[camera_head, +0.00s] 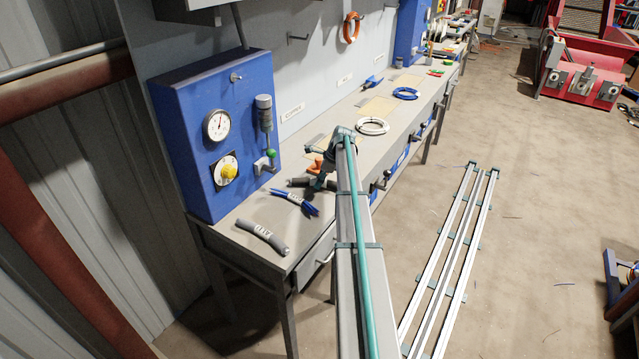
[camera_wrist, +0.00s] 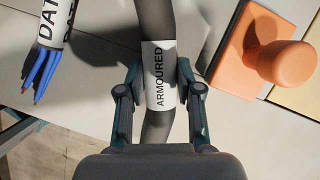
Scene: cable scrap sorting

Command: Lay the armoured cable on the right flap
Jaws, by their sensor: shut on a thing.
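The armoured cable is a dark grey bent length with a white ARMOURED label (camera_wrist: 160,75), running up and down through the wrist view. My gripper (camera_wrist: 160,100) is shut on it at the label, one finger on each side. In the head view my gripper (camera_head: 319,182) is low over the near part of the bench, and part of a dark cable (camera_head: 298,182) shows beside it. I cannot tell whether the cable touches the bench. Pale yellow panels (camera_head: 376,107) lie along the bench top; I cannot tell which is the right flap.
An orange block with a round knob (camera_wrist: 262,55) is close right of the cable. A white-labelled DATA cable with blue ends (camera_wrist: 42,65) lies left. A grey labelled cable (camera_head: 262,236) lies near the bench's front end. Coils (camera_head: 372,127) lie farther along. A blue gauge box (camera_head: 215,135) stands behind.

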